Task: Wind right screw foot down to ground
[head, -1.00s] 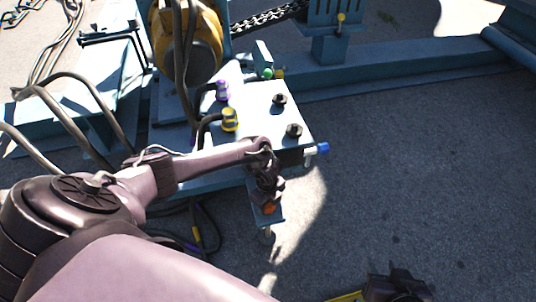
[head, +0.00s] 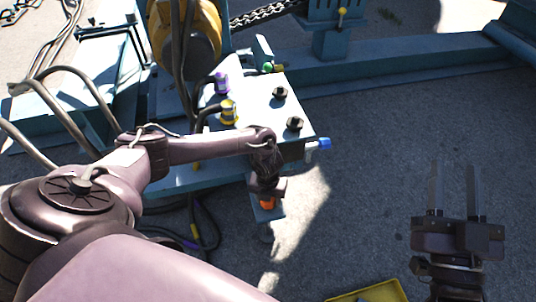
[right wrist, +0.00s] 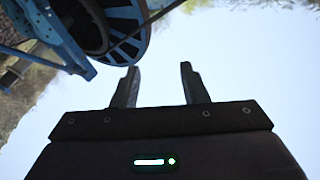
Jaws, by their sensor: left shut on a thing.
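The right screw foot (head: 266,232) is a thin upright rod below a blue bracket (head: 274,212) at the near end of the blue frame. An orange part (head: 267,203) shows at the bracket. My left gripper (head: 266,188) is just above the bracket, shut on the top of the screw foot; its fingers and the grip are mostly hidden by the wrist. The rod's lower end is dim, so I cannot tell whether it touches the ground. My right gripper (head: 455,175) is open and empty over the asphalt at right; its parted fingers also show in the right wrist view (right wrist: 159,70).
A blue frame plate (head: 262,108) carries bolts and hose couplings, with a blue-tipped fitting (head: 318,144) at its right edge. A yellow tray (head: 375,292) lies at the bottom edge. Hoses loop at left.

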